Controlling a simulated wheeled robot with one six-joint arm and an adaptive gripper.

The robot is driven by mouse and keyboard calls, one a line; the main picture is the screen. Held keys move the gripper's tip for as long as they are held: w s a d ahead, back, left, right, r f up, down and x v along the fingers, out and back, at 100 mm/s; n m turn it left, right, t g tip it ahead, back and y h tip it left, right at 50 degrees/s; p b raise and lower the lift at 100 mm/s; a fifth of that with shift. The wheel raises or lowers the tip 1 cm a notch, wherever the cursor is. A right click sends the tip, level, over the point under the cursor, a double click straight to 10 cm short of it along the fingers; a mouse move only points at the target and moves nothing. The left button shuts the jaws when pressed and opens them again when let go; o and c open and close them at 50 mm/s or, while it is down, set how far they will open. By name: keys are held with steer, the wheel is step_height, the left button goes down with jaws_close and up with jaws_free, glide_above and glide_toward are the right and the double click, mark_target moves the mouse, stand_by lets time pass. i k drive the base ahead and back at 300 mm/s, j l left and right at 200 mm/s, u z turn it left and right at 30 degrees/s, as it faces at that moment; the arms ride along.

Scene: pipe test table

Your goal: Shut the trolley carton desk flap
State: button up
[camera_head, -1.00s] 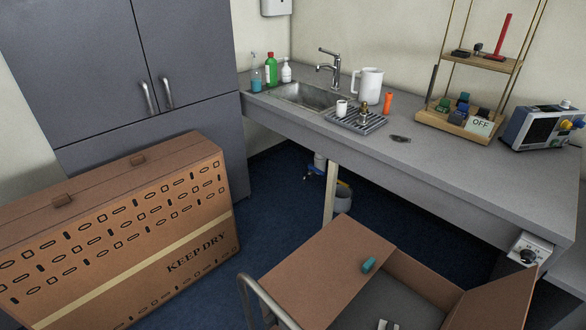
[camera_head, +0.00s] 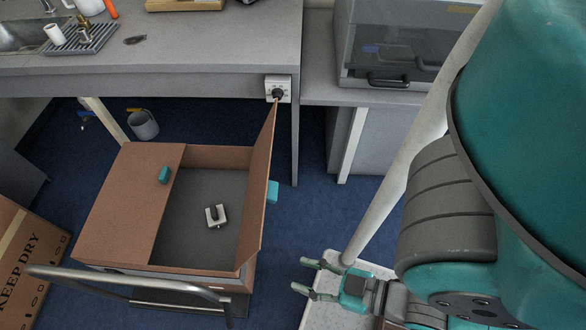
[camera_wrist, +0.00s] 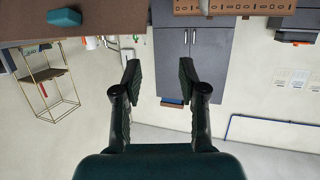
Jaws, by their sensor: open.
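The open carton (camera_head: 120,215) sits on the trolley, whose metal rail handle (camera_head: 130,283) runs along its near side. Its left flap (camera_head: 120,190) lies flat over the left part and has a teal tab (camera_head: 164,175). Its right flap (camera_head: 262,190) stands up, leaning slightly outward, with a teal tab (camera_head: 272,192) on its outer face. My gripper (camera_head: 302,276) is open and empty, to the right of and nearer than the standing flap, apart from it. The wrist view shows the open fingers (camera_wrist: 160,72) with nothing between them, and a teal tab (camera_wrist: 64,17) on a brown surface.
A small pale U-shaped piece (camera_head: 216,216) lies inside the carton. The desk (camera_head: 200,50) with a white switch box (camera_head: 278,90) stands behind it. A large carton (camera_head: 25,262) stands at left. Blue floor is clear between the standing flap and my gripper.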

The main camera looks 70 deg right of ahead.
mark_target(261, 189)
steer(key=k+l, duration=0.55)
steer(key=l, duration=0.2)
steer(key=k+l+u, duration=0.1)
steer(key=k+l, duration=0.45)
steer(key=l, duration=0.15)
